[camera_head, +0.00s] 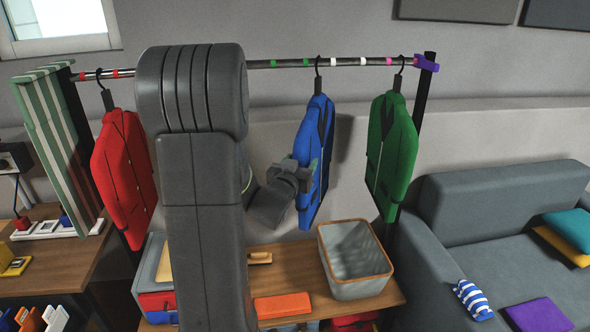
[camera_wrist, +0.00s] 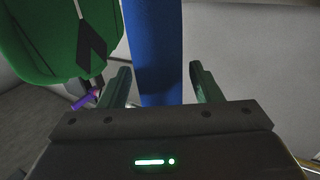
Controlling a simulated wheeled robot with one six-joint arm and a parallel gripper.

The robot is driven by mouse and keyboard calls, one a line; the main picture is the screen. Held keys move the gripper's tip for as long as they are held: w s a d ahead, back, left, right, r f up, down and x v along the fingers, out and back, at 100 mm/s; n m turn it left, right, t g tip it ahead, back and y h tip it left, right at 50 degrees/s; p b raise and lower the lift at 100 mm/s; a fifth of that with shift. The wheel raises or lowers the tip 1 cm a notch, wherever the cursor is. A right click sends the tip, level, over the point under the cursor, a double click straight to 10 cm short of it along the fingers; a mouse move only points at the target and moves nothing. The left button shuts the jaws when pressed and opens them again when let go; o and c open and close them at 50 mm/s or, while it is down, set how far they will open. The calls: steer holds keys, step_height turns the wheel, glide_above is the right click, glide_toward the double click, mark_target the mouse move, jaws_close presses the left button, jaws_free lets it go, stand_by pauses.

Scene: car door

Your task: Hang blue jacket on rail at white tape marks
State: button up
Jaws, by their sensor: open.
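The blue jacket (camera_head: 316,150) hangs by its dark hook on the rail (camera_head: 290,64). Its hook sits between a green mark (camera_head: 307,62) and the left of two white tape marks (camera_head: 334,62). The other white mark (camera_head: 362,61) is further right, with bare rail between the two. My gripper (camera_head: 308,178) is at the jacket's left edge. In the wrist view my gripper (camera_wrist: 163,82) is open, with the blue jacket (camera_wrist: 152,45) between its fingers and a visible gap on its right side.
A green jacket (camera_head: 391,150) hangs to the right, near the purple rail end (camera_head: 427,63). A red jacket (camera_head: 124,170) hangs at the left. A grey bin (camera_head: 353,262) stands on the wooden shelf (camera_head: 292,265) below. My arm hides part of the rail.

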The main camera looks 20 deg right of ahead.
mark_target(314, 138)
steer(key=shift+p+x, duration=0.35)
steer(key=shift+x, duration=1.55)
steer(key=shift+c, duration=0.5)
